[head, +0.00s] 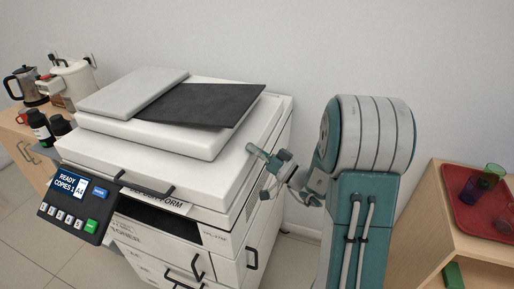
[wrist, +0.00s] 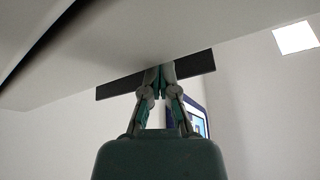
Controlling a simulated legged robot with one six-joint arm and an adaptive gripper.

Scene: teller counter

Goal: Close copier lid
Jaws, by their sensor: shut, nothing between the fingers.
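The white copier (head: 258,225) stands left of centre in the head view. Its lid (head: 230,165) lies about flat over the body, with a dark handle (head: 148,188) at the front. Whether a thin gap is left under the lid cannot be told. My gripper (head: 258,152) is at the copier's right side, close to the lid's right edge; contact is unclear. In the wrist view my gripper (wrist: 160,72) has its fingers together and empty, in front of a dark strip (wrist: 195,66) under a broad pale surface.
A dark flat panel (head: 205,104) lies on the copier's top. A control panel (head: 72,207) juts from its front left. A side table with a coffee pot (head: 25,85) stands left. A red tray (head: 470,205) with cups sits on a wooden cabinet at right. The wall is close behind.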

